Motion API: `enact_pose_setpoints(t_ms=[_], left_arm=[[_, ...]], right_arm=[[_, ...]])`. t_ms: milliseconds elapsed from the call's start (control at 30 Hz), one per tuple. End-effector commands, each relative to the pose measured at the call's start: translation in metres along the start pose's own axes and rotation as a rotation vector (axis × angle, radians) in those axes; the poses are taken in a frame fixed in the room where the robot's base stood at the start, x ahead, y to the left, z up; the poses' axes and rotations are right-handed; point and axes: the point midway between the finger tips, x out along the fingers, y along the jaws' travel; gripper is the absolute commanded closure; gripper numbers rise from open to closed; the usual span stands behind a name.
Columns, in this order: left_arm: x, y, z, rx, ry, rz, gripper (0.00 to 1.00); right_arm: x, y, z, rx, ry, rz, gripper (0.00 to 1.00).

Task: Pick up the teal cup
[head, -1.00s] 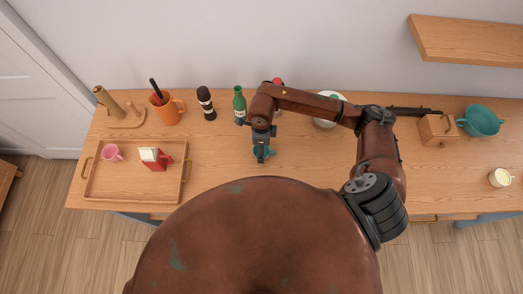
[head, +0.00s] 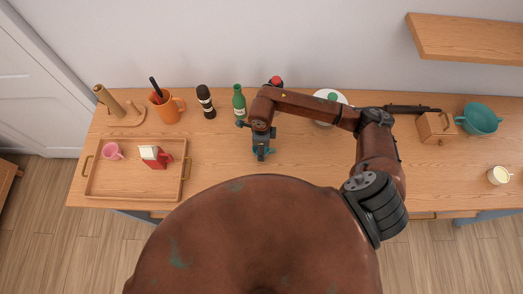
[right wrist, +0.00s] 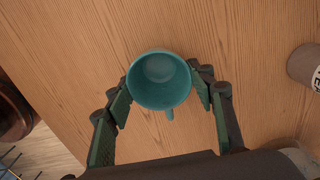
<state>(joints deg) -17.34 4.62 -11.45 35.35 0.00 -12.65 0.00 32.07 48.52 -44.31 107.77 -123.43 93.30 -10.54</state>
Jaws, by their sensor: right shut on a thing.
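The teal cup (right wrist: 160,82) is between the fingers of my right gripper (right wrist: 164,92) in the right wrist view. Its open mouth faces the camera and its handle points toward the bottom of the picture. The gripper is shut on the cup's sides. In the head view my right gripper (head: 262,153) is over the middle of the counter, and only a little teal shows around it; the arm hides most of the cup. Whether the cup touches the counter is hard to tell. My left gripper is not in view.
Behind the gripper stand a green bottle (head: 239,103) and a black bottle (head: 205,102). A wooden tray (head: 130,195) with a pink cup (head: 112,151) and a red-and-white carton (head: 157,160) is at left. A teal pot (head: 480,120) and cream cup (head: 499,176) are at right.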

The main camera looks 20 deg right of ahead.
Motion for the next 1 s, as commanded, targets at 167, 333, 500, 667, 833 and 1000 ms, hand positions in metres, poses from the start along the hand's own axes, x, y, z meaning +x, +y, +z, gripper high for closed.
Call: enact_pose_setpoints(t_ms=[167,333,500,667,833,1000], left_arm=[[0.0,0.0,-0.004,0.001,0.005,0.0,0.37],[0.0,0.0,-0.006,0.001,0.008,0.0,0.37],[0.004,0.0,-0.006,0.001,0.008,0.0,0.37],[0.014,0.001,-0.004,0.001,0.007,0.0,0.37],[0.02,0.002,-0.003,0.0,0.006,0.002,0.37],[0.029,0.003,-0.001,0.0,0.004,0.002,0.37]], right_arm=[[0.0,0.0,0.0,0.0,0.0,0.0,0.77],[-0.001,0.0,0.0,0.0,0.0,-0.001,0.77],[-0.008,-0.001,0.0,-0.001,0.0,-0.003,0.77],[-0.03,-0.002,0.001,-0.002,-0.002,-0.006,0.77],[-0.067,0.022,0.024,-0.009,-0.007,-0.004,0.77],[-0.098,0.051,0.049,-0.009,-0.005,-0.002,0.77]])
